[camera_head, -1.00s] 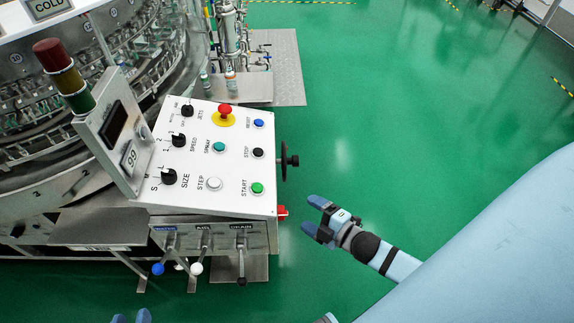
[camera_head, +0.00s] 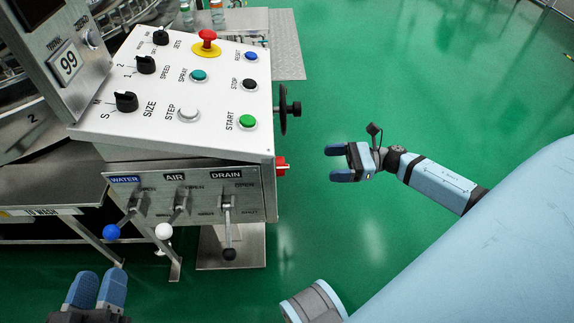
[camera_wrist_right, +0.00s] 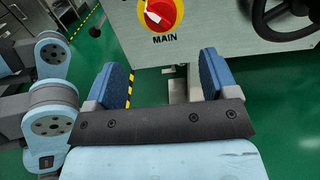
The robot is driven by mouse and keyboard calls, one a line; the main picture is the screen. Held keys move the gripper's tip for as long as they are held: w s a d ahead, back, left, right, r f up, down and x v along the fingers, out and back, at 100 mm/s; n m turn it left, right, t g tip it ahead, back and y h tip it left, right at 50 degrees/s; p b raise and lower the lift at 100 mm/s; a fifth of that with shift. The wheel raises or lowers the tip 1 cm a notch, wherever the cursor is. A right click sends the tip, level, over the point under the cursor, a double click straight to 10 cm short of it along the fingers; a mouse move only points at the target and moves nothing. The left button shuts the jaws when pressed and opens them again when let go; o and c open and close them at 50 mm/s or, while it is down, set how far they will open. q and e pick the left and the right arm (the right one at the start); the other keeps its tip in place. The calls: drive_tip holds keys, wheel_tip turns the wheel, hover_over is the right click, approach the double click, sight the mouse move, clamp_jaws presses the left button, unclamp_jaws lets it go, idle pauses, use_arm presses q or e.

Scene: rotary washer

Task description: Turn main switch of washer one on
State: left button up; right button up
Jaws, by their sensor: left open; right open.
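The main switch (camera_head: 282,166) is a red knob on the right side of the washer's control box (camera_head: 180,95). In the right wrist view the main switch (camera_wrist_right: 160,12) shows as a red knob with a white pointer on a yellow plate, labelled MAIN, beyond and above the fingers. My right gripper (camera_head: 340,163) is open and empty, to the right of the switch and apart from it, its fingers pointing at it. It also shows in the right wrist view (camera_wrist_right: 163,85). My left gripper (camera_head: 97,288) is open and empty at the bottom left, below the control box.
A black handwheel (camera_head: 284,109) sticks out of the box's right side, just behind the switch. WATER, AIR and DRAIN levers (camera_head: 228,225) hang on the front. A red emergency button (camera_head: 208,38) is on top. Green floor (camera_head: 400,80) right of the box is clear.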

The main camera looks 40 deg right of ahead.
sight(287, 165)
drive_tip(key=b+x, duration=0.2)
drive_tip(key=x, duration=1)
drive_tip(key=shift+w+a, duration=0.2)
drive_tip(key=shift+a, duration=0.05)
use_arm(q)
wheel_tip(287, 165, down, 3)
drive_tip(key=shift+w+r+m+g, duration=0.15)
drive_tip(key=shift+m+g, duration=0.15)
drive_tip(key=shift+g, duration=0.2)
use_arm(e)
drive_tip(key=c, duration=0.9)
